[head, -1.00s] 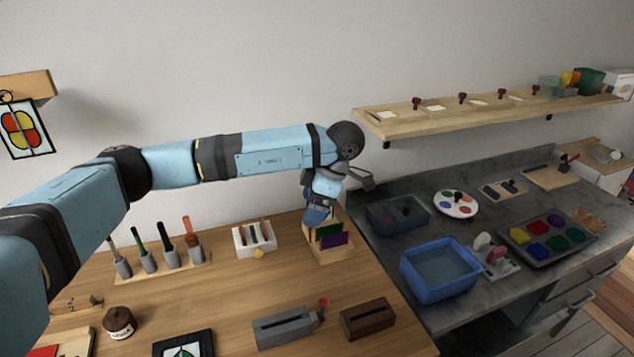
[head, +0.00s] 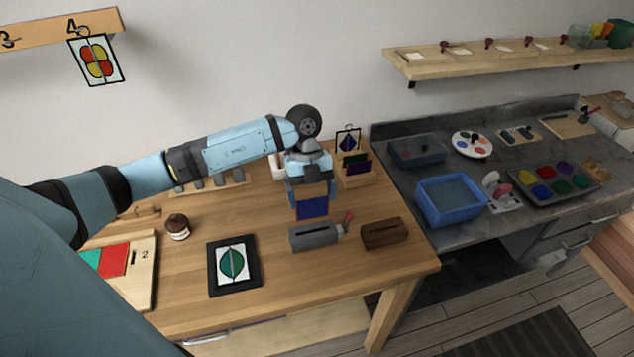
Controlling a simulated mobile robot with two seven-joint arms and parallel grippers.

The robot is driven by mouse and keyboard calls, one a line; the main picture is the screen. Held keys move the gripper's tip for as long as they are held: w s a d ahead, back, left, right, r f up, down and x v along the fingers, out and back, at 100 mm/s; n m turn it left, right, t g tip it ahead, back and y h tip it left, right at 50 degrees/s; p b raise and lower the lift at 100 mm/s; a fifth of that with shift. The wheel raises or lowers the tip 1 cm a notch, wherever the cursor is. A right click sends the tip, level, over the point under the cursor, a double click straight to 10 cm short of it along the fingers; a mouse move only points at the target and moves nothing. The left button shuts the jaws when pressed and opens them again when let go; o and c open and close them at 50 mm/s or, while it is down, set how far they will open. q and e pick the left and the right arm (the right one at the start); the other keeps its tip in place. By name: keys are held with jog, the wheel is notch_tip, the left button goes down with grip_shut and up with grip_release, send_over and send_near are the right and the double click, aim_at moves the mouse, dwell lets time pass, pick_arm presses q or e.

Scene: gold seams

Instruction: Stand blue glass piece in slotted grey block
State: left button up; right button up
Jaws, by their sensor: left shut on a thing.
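The blue glass piece (head: 312,208) hangs upright below my left gripper (head: 311,191), which is shut on its upper part. The slotted grey block (head: 314,237) lies on the wooden table just below the piece, its dark slot facing up. The piece's lower edge appears above or just behind the block; I cannot tell how large the gap is. My right gripper is not in view.
A brown slotted block (head: 385,234) stands to the right of the grey block. A wooden rack (head: 354,178) with green and purple pieces is behind. A black-framed picture (head: 233,266) and a dark jar (head: 177,227) lie to the left.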

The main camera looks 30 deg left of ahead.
aim_at(313, 214)
pick_arm(q)
jog(key=shift+f+b, duration=1.75)
jog(key=shift+f, duration=0.4)
jog(key=shift+p, duration=0.4)
jog(key=shift+f, duration=0.65)
dwell(0.7)
jog(key=shift+f+b, duration=0.65)
jog(key=shift+f, duration=0.5)
jog(key=shift+p, duration=0.35)
dwell(1.0)
dwell(0.4)
jog(key=o, duration=0.8)
jog(key=shift+c, duration=0.2)
